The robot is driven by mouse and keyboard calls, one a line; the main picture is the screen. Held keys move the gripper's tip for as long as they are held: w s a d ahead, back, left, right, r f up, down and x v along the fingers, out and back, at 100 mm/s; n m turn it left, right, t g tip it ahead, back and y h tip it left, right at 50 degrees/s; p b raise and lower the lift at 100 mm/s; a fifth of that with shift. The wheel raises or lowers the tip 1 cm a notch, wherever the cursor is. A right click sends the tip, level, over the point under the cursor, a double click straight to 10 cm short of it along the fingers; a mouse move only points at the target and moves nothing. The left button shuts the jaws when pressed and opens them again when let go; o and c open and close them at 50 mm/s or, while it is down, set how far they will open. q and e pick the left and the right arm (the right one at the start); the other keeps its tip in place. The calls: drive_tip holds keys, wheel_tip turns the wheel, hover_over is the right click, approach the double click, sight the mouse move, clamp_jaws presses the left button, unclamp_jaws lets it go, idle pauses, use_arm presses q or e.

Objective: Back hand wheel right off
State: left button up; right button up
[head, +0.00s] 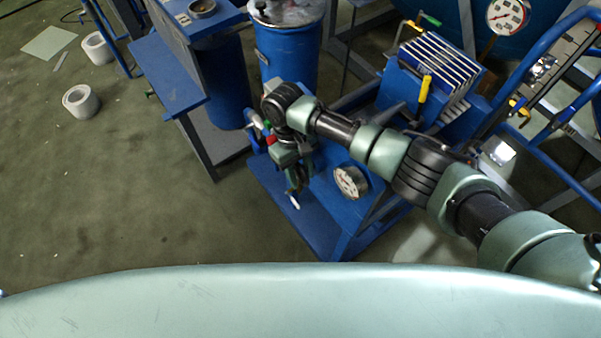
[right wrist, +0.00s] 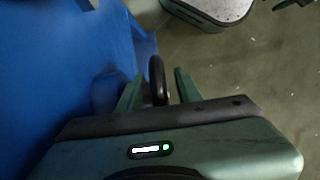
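My right gripper (head: 293,190) reaches down over the blue stand, below the arm's wrist. In the right wrist view, its two green fingers (right wrist: 158,82) are spread apart. A dark hand wheel (right wrist: 157,78), seen nearly edge-on, stands between them, with a gap visible on each side. I cannot make out the wheel clearly in the head view, where the arm and gripper cover that spot. My left gripper is not in view.
A blue drum (head: 287,55) stands behind. The floor at left is open, with white rolls (head: 81,101).

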sight(298, 163)
drive_tip(key=v, duration=0.8)
drive_tip(key=shift+f, duration=0.1)
drive_tip(key=r+t+p, duration=0.1)
drive_tip(key=p, duration=0.4)
drive_tip(key=s+d+r+t+y+p, duration=0.1)
drive_tip(key=p, duration=0.4)
drive_tip(key=shift+s+f+y, duration=0.1)
drive_tip(key=shift+f+y, duration=0.1)
drive_tip(key=shift+y, duration=0.1)
wheel_tip(298, 163, down, 8)
drive_tip(key=shift+a+f, duration=0.1)
drive_tip(key=shift+a, duration=0.05)
clamp_jaws()
